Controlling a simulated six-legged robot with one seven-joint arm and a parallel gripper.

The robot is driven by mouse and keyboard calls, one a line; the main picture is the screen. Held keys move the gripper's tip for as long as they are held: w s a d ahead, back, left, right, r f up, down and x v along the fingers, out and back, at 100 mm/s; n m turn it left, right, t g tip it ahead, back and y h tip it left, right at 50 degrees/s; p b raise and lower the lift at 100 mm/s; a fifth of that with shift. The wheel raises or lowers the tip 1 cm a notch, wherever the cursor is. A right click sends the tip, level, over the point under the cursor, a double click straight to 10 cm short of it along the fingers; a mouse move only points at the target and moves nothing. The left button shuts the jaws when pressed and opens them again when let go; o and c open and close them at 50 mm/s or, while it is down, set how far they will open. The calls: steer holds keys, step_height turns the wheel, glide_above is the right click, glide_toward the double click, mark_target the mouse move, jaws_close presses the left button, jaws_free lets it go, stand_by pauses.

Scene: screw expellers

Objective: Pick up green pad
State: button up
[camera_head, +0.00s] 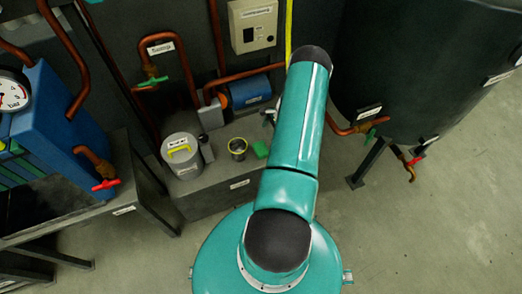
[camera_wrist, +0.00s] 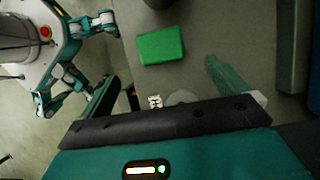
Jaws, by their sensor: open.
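The green pad (camera_wrist: 160,45) is a flat rectangular block lying on a grey surface, in the upper middle of the wrist view. In the head view it is the small green block (camera_head: 260,149) on the low grey plinth (camera_head: 228,187), just left of my arm. My gripper (camera_wrist: 160,70) is open and empty. Its two fingers stand apart on the left and right in the wrist view, and the pad appears beyond them, between their lines. I cannot tell the exact gap to the pad. In the head view my gripper is mostly hidden behind my arm.
A small yellow-rimmed can (camera_head: 238,148) stands left of the pad. A grey canister with a yellow handle (camera_head: 182,155) and a blue motor (camera_head: 249,91) are also close. A large dark tank (camera_head: 430,75) stands right. Floor (camera_head: 440,230) is clear at lower right.

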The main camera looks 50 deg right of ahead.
mark_target(262, 148)
steer(key=x, duration=1)
steer(key=shift+f, duration=0.2)
steer(key=c, duration=1)
